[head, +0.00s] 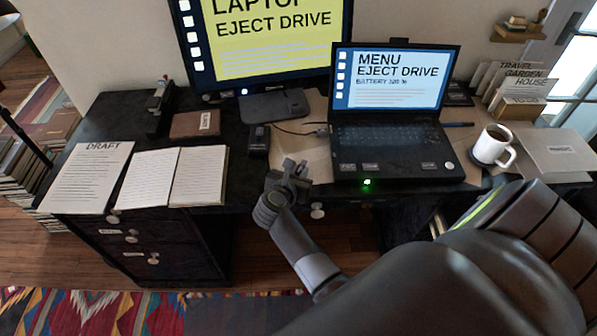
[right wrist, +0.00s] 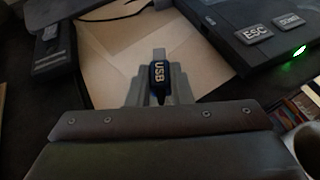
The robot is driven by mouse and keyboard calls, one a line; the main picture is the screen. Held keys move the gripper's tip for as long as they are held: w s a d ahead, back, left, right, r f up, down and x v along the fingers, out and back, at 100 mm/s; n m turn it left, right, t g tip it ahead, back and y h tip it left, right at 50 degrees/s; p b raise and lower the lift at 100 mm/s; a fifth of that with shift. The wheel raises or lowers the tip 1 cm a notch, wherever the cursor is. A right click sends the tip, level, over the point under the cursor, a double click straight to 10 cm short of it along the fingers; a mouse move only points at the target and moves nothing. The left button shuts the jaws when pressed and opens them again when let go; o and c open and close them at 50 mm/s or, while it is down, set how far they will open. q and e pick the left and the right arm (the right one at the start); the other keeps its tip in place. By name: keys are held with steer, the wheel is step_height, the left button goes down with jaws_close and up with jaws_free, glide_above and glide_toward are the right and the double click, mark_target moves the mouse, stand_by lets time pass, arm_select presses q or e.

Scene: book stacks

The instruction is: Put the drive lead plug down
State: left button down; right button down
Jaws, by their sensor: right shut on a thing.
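The drive lead plug (right wrist: 158,74) is a small dark plug marked USB in the right wrist view. My right gripper (right wrist: 160,85) is shut on it. In the head view my right gripper (head: 295,168) hangs at the desk's front edge, left of the laptop (head: 392,150); the plug cannot be made out there. The small black drive (head: 258,140) lies on the desk, left of and behind the gripper; a similar black box (right wrist: 53,45) shows in the right wrist view. A thin dark lead (head: 292,131) runs from the drive toward the laptop's left side. My left gripper is out of view.
Tan paper (head: 312,168) lies on the desk beside the laptop. A monitor on its stand (head: 275,104) is behind. Open pages (head: 200,177) and a draft sheet (head: 88,178) cover the left. A white mug (head: 490,150) stands right of the laptop.

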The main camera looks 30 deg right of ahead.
steer(key=shift+f+b, duration=0.55)
steer(key=shift+f, duration=0.05)
steer(key=c, duration=1.3)
jaws_free()
